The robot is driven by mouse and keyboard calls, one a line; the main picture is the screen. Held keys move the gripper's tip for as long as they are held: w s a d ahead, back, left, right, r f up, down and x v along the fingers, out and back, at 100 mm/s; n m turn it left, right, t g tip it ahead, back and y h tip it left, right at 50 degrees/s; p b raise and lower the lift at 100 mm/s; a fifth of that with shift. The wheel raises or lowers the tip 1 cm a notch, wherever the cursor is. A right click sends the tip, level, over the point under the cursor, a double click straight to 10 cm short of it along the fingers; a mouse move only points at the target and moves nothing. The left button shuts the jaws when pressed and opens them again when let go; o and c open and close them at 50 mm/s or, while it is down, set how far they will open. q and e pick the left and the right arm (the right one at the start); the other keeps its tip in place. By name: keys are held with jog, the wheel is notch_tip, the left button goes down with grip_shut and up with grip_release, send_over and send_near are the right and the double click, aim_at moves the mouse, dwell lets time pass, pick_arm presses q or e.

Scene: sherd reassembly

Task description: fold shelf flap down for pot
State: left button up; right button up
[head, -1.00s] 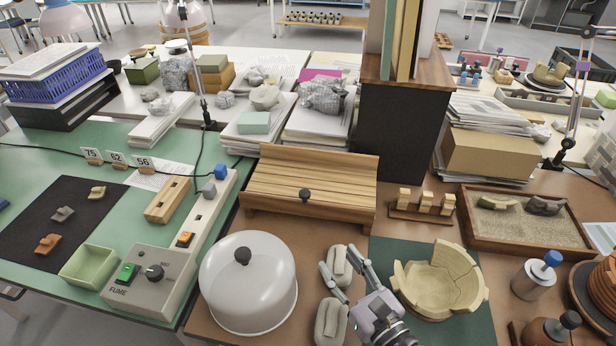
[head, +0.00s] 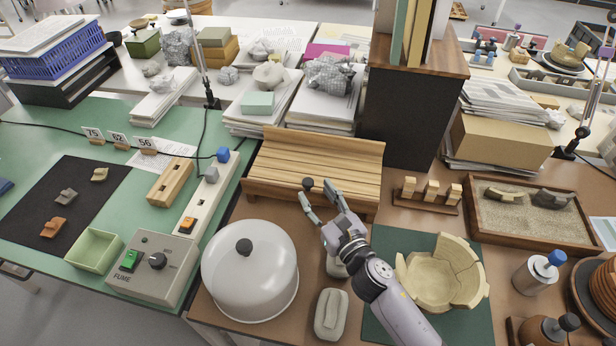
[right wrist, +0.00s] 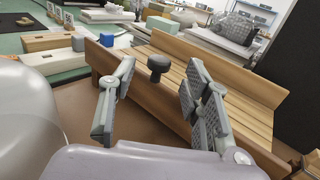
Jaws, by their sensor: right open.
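The wooden slatted shelf (head: 330,165) stands at the back of the brown table, with a raised board along its rear. A dark round knob (head: 308,184) sits at its front edge and also shows in the right wrist view (right wrist: 158,66). My right gripper (head: 315,190) is open, its fingers pointing at the knob from the front. In the right wrist view the knob appears between the two spread fingers; contact cannot be told. The pale pot (head: 428,280), pieced from sherds with an uneven rim, rests on a dark green mat (head: 387,322). My left gripper is out of view.
A white dome with a black knob (head: 250,280) stands left of my right arm. A grey padded block (head: 331,314) lies in front. Small wooden blocks (head: 430,190) and a sand tray (head: 530,238) are right of the shelf. A dark cabinet (head: 405,120) stands behind.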

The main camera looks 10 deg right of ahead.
aim_at(311, 186)
jog(key=x, duration=0.5)
jog(key=shift+w, duration=0.2)
jog(key=shift+c, duration=0.4)
grip_shut()
dwell(0.3)
